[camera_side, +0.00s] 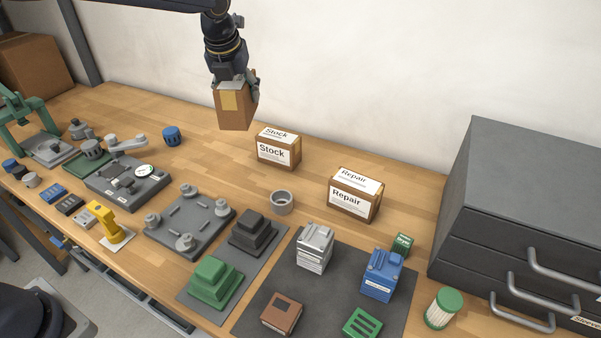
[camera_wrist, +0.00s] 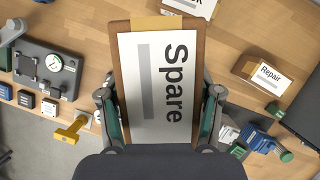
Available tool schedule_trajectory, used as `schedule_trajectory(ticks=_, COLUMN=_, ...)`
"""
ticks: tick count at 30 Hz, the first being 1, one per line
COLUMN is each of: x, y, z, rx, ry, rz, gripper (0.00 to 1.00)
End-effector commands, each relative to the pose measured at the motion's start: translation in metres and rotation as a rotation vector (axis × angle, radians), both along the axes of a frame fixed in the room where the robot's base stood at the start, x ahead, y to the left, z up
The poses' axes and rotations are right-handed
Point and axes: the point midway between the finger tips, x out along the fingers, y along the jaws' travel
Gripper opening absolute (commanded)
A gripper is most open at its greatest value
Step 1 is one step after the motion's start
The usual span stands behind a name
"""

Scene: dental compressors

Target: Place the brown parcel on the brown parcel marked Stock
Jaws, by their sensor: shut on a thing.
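My gripper (camera_side: 237,86) is shut on a brown parcel (camera_side: 233,111) and holds it in the air, above the bench and up and left of the Stock parcel. In the wrist view the held parcel (camera_wrist: 199,42) shows a white label reading Spare, between the two fingers of my gripper (camera_wrist: 160,115). The brown parcel marked Stock (camera_side: 279,163) stands on the bench with white labels on its top and front. In the wrist view the Stock parcel (camera_wrist: 224,22) is partly hidden behind the held parcel at the top edge.
A brown parcel marked Repair (camera_side: 351,209) stands right of the Stock parcel. A grey ring (camera_side: 282,202) lies in front of them. A dark drawer cabinet (camera_side: 530,190) stands at the right. Fixtures and compressor parts fill the bench front. The bench between the two standing parcels is clear.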

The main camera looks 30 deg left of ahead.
Motion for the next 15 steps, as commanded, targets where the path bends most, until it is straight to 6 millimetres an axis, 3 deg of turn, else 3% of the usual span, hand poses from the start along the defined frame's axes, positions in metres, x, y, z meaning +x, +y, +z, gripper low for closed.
schedule_trajectory(ticks=4, x=0.022, y=-0.006, z=-0.008, rx=0.000, ry=0.002, rz=-0.006, gripper=0.18)
schedule_trajectory(ticks=13, x=0.091, y=-0.009, z=-0.041, rx=0.000, ry=0.002, rz=-0.004, gripper=0.18)
schedule_trajectory(ticks=15, x=0.104, y=-0.010, z=-0.059, rx=0.000, ry=0.005, rz=-0.004, gripper=0.18)
